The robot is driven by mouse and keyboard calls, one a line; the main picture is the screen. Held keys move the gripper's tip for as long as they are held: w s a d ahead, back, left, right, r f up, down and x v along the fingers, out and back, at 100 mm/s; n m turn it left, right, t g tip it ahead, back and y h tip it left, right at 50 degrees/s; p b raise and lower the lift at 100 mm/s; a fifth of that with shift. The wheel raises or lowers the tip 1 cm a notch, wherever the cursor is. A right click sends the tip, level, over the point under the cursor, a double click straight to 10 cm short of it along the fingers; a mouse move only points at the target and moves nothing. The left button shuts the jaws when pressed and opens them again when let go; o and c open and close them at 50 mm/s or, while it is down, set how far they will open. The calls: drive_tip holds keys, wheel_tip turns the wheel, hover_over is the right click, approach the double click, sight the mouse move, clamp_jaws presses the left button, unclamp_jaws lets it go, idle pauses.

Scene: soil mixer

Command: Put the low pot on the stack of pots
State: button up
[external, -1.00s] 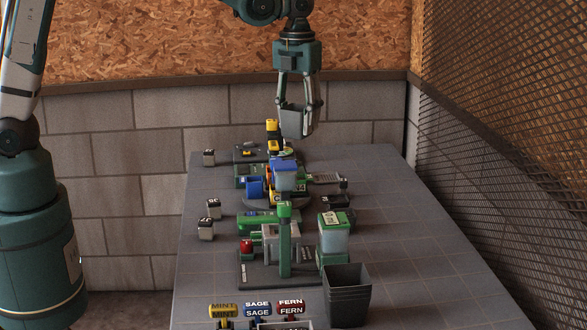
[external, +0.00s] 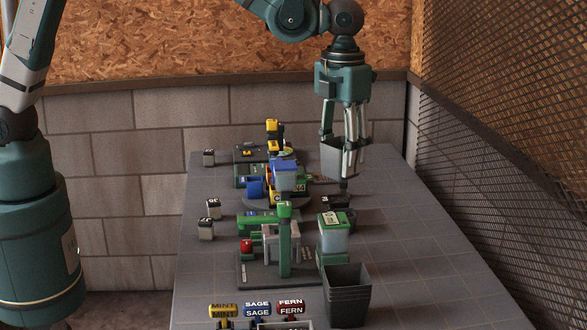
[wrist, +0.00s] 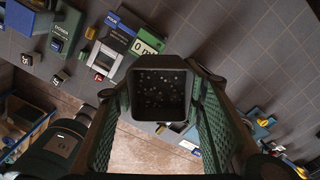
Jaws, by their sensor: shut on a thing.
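My gripper (external: 345,135) is shut on the low pot (external: 334,159), a dark grey square pot, and holds it in the air above the back right part of the table. In the wrist view the low pot (wrist: 160,90) sits between the two green finger pads, and dark speckled material shows inside it. The stack of pots (external: 347,297), several nested dark grey square pots, stands at the table's front, well below and nearer than my gripper in the external view.
A green-lidded container (external: 333,238) stands just behind the stack. A green post (external: 285,240) rises left of it. A blue-topped hopper (external: 284,174) stands farther back. Label rollers (external: 257,308) lie front left. The table's right side (external: 420,260) is clear.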

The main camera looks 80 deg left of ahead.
drive_tip(key=d+m+p, duration=0.1)
drive_tip(key=d+m, duration=0.1)
drive_tip(key=d, duration=1.3)
hover_over(345, 269)
drive_tip(key=shift+f, duration=2.8)
drive_tip(key=shift+f, duration=3.1)
drive_tip(key=shift+f, duration=1.9)
drive_tip(key=shift+f, duration=0.15)
